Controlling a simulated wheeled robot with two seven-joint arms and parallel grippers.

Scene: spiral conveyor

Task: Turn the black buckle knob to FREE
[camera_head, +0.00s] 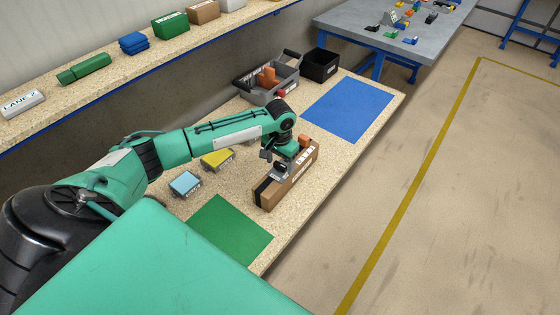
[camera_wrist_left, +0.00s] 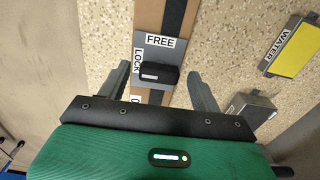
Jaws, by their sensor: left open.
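The black buckle knob (camera_wrist_left: 157,74) shows in the left wrist view on a grey plate (camera_wrist_left: 169,52). It lies crosswise with a white mark on its left half. A FREE label (camera_wrist_left: 160,40) is above it and a LOCK label (camera_wrist_left: 138,60) at its upper left. The plate sits on a cardboard box (camera_head: 290,184) with a black strap (camera_wrist_left: 173,18), on the bench. My left gripper (camera_wrist_left: 158,71) is open, one finger on each side of the knob with gaps visible. How far it is above the knob I cannot tell. My right gripper is not in view.
A yellow WATER block (camera_wrist_left: 299,48) and a light-blue block (camera_head: 185,183) lie left of the box in the head view. A green mat (camera_head: 223,231) and a blue mat (camera_head: 348,108) are bare. A grey tote (camera_head: 256,92) and a black bin (camera_head: 320,65) stand behind.

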